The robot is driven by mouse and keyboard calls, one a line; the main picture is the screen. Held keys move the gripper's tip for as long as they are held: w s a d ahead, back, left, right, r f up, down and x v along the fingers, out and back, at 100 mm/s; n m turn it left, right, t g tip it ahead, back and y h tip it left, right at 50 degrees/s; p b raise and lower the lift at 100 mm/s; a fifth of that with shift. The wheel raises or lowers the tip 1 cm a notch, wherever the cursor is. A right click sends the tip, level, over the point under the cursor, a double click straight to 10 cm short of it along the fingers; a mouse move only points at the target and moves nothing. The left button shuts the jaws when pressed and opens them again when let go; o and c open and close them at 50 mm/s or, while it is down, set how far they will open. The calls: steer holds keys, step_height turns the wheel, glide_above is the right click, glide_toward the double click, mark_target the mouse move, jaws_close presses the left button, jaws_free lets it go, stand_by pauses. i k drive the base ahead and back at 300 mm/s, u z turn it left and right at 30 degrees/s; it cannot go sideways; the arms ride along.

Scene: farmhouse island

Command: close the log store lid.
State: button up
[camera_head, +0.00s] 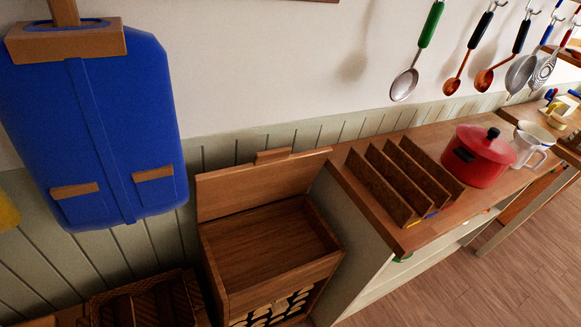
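The log store (240,300) is a brown wooden box against the wall, in the lower middle of the view. Its lid (262,185) stands open, tilted up along the back edge by the wall panelling. A small wooden handle (272,156) sits on the lid's top edge. The inside below the lid shows as a bare wooden surface. Cut log ends (275,310) show in the front opening, partly cut off by the bottom of the picture. My gripper is not in view.
A cabinet (400,235) stands just right of the log store, bearing a wooden rack (395,180) and a red pot (478,156). A large blue bag-like thing (90,120) hangs at the left. A basket (150,300) is at lower left. Wooden floor (480,290) is clear at lower right.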

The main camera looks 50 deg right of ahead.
mark_target(274, 176)
steer(key=z, duration=0.7)
steer(key=i, duration=0.4)
steer(key=z, duration=0.4)
steer(key=k, duration=0.5)
steer(key=u, duration=0.35)
steer(key=i, duration=0.8)
steer(key=z, duration=0.45)
